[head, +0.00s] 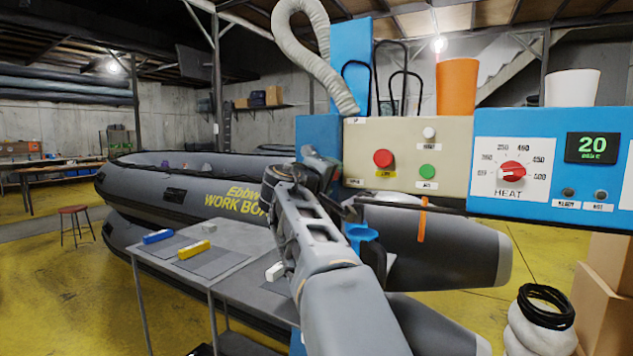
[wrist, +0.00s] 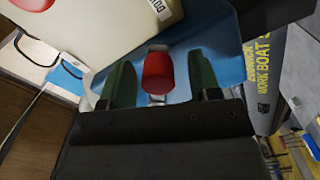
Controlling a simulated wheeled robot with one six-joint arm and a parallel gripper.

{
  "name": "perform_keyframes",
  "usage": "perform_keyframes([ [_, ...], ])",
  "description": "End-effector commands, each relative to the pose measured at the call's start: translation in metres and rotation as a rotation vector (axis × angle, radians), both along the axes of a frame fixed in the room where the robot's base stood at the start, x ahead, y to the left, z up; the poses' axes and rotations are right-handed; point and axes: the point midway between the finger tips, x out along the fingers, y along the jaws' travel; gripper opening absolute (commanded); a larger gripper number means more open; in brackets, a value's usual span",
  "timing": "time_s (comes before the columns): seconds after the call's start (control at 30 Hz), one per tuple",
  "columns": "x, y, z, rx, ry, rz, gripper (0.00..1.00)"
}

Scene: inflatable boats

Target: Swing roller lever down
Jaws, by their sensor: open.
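A red cylindrical knob (wrist: 158,72), which looks like the end of the roller lever, stands between the two green fingers of my gripper (wrist: 161,68) in the wrist view. The fingers are apart, with a visible gap on each side of the knob. A pale stem shows just below it, in front of a blue surface (wrist: 195,55). In the head view my gripper (head: 322,172) is at the left edge of the beige control panel (head: 405,190), by the blue machine column (head: 312,130). My arm hides most of the lever there.
The panel carries a red button (head: 383,158) and a green button (head: 427,172). A blue heat box (head: 545,208) is at right. A grey table (head: 160,262) with blue and yellow tools, and an inflatable boat (head: 140,180), are at left. Cardboard boxes (head: 605,285) stand at lower right.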

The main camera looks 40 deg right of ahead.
Motion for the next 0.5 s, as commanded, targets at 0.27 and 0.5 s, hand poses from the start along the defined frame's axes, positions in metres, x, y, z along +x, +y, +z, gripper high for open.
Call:
perform_keyframes([
  [0.27, -0.021, 0.048, -0.001, 0.000, -0.002, 0.006, 0.57],
  [0.5, -0.039, 0.090, -0.001, 0.001, -0.001, 0.006, 0.57],
])
